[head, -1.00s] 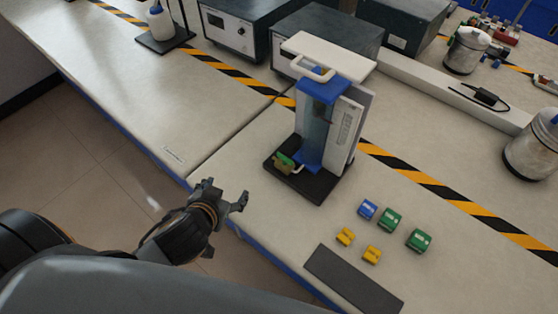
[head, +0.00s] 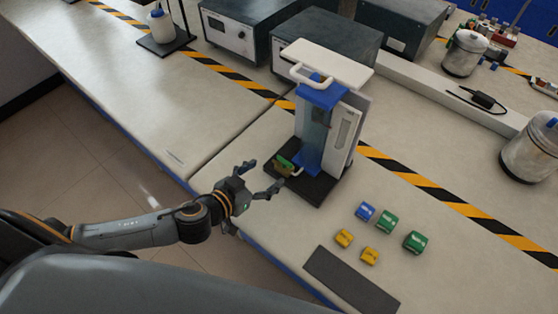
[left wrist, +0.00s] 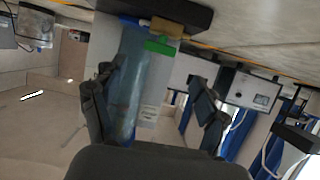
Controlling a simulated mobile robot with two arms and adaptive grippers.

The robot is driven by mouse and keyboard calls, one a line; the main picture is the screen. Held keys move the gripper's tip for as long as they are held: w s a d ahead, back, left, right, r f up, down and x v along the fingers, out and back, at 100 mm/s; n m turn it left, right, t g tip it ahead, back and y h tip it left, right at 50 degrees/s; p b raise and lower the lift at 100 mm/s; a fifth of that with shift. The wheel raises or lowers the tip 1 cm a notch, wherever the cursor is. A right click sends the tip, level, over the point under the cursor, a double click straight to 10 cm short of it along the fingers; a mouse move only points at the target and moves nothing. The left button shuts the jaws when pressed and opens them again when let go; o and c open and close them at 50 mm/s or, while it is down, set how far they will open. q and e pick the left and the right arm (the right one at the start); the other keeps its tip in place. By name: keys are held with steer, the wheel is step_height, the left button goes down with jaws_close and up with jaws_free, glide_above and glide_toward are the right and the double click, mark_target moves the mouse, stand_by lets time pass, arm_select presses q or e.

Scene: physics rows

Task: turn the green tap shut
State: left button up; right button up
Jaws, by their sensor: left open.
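The green tap (head: 284,161) sits low on the left side of a blue and clear dispenser column (head: 315,130), which stands on a black base plate (head: 318,188). A brownish yellow block is beside the green part. My left gripper (head: 266,173) is open and empty, just left of the tap, with its fingers pointing at it and apart from it. In the left wrist view the picture is upside down. The green tap (left wrist: 160,47) shows there above and between the spread fingers of my left gripper (left wrist: 152,78). My right gripper is not in view.
Several small blue, green and yellow blocks (head: 365,211) lie right of the base, near a dark grey strip (head: 350,280). A white-topped stand (head: 330,62) rises behind the column. Grey instrument boxes (head: 325,42) stand further back. The bench's front edge runs below my arm.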

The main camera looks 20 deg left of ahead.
mark_target(283, 162)
arm_select(q)
steer(key=p+x, duration=0.1)
steer(key=x, duration=0.6)
steer(key=c, duration=1.2)
steer(key=shift+o, duration=0.2)
